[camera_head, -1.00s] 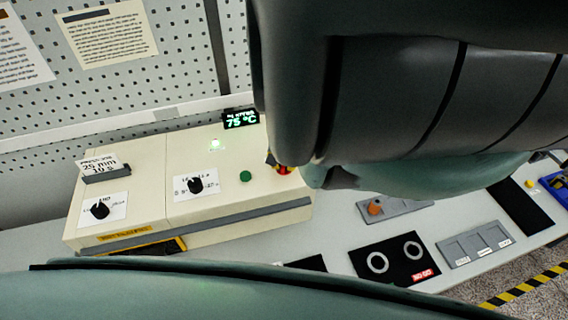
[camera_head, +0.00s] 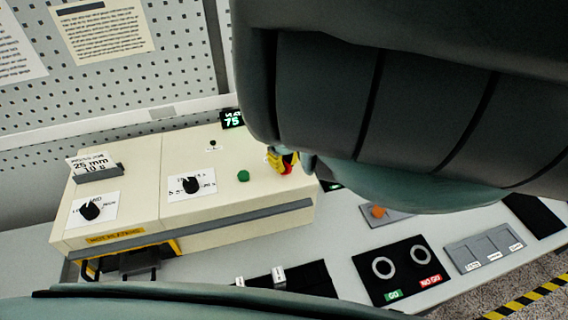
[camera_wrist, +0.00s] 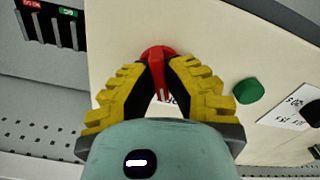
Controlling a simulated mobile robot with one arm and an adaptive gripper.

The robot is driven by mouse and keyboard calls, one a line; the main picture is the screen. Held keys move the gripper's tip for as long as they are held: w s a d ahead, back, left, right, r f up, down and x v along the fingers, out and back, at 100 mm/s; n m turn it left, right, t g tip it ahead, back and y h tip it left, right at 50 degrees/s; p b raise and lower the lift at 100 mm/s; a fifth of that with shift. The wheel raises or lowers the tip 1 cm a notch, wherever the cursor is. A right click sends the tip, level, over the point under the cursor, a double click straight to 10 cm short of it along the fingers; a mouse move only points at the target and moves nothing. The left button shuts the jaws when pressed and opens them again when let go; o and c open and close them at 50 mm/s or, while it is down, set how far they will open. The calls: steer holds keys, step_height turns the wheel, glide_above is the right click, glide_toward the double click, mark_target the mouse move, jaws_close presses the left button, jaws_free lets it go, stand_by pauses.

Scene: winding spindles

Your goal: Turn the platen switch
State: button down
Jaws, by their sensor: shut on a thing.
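A red rotary switch (camera_wrist: 158,51) sits on the cream face of the machine (camera_head: 240,205); I take it to be the platen switch. My gripper (camera_wrist: 161,74), with yellow ridged fingers, is shut on its red handle, one fingertip on each side. In the head view the gripper (camera_head: 283,160) shows only in part at the machine's right end, with a little red beside it; my arm hides the rest. A small lamp (camera_head: 213,143) on the machine top is dark. A display (camera_head: 232,119) reading 75 is partly covered by my arm.
A green button (camera_head: 243,176) is close left of my gripper. Two black knobs, one at the middle (camera_head: 191,185) and one at the left (camera_head: 91,210), stand on white labels. A black GO/NO GO gauge board (camera_head: 402,270) lies on the bench to the right.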

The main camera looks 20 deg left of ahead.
mark_target(285, 161)
steer(key=shift+w+n, duration=0.1)
steer(key=shift+n, duration=0.8)
steer(key=c, duration=1)
jaws_free()
step_height(285, 161, up, 6)
steer(key=shift+r, duration=0.75)
